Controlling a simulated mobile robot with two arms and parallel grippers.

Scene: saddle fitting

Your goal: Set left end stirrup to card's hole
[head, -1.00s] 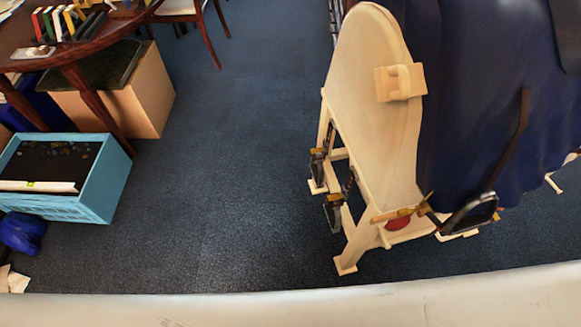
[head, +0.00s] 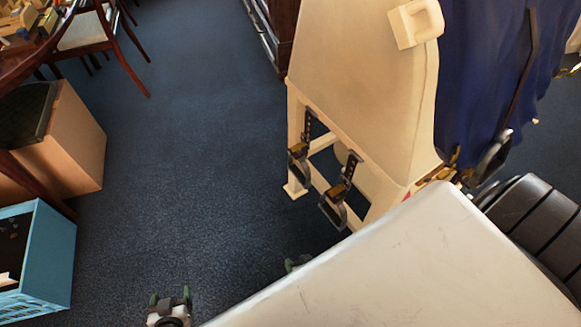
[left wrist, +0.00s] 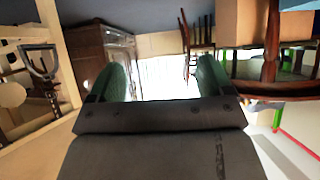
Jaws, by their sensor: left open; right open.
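Two dark stirrups hang on straps at the near end of the pale wooden saddle stand (head: 365,85): the left end stirrup (head: 299,165) and a right one (head: 333,212). Small brownish pieces show at both; I cannot make out a card's hole. A stirrup (left wrist: 40,62) also hangs at the left of the left wrist view. My left gripper (head: 171,298) is open and empty, low and left of the stand, apart from the stirrups. Its green fingers (left wrist: 158,78) are spread in the left wrist view. My right gripper (head: 297,262) is open, mostly hidden below the stirrups.
A blue cloth (head: 480,75) covers the stand's right side, with another stirrup (head: 494,155) there. A cardboard box (head: 75,140) and a blue crate (head: 50,262) stand left. Carpet between is clear.

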